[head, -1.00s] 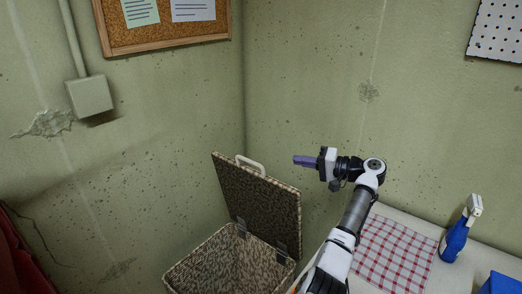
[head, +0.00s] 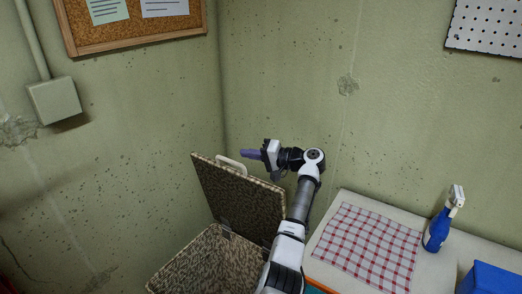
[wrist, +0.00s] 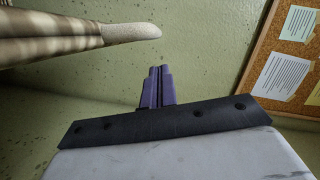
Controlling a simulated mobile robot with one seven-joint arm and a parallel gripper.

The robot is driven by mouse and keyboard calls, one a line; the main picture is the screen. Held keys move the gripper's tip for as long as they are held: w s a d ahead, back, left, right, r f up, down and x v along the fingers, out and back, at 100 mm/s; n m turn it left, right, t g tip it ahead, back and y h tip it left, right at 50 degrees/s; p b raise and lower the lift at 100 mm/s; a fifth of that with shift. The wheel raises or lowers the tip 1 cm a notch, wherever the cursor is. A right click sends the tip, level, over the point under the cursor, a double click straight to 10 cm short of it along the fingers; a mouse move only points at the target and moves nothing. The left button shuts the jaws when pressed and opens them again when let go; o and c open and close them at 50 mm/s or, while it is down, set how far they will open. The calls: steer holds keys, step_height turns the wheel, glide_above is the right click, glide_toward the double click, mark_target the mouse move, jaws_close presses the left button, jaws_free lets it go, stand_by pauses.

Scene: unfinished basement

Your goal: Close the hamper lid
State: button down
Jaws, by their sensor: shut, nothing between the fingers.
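The wicker hamper (head: 186,268) stands in the corner at the bottom of the head view, its inside open to view. Its lid (head: 226,197) is raised, tilted up and back from the hinge side, with a pale handle (head: 230,164) on its upper edge. My gripper (head: 246,153) is shut and empty, just above and right of the handle in the head view. In the wrist view the purple fingers (wrist: 160,72) are together. The lid's woven edge (wrist: 50,40) and pale handle (wrist: 130,33) show at upper left there, apart from the fingers. My arm covers part of the lid's right side.
A white table (head: 335,258) at right holds a checked cloth (head: 368,246), a blue spray bottle (head: 438,230) and a blue box (head: 488,279). Concrete walls meet behind the hamper. A cork board (head: 190,38) hangs on the left wall.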

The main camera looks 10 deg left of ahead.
steer(key=shift+s+a+f+p, duration=0.15)
steer(key=shift+s+a+p, duration=0.1)
steer(key=shift+s, duration=0.3)
steer(key=shift+s+a+f+p, duration=0.15)
steer(key=shift+s+p, duration=0.1)
steer(key=shift+s, duration=0.3)
steer(key=shift+s+f, duration=0.1)
steer(key=shift+f, duration=0.05)
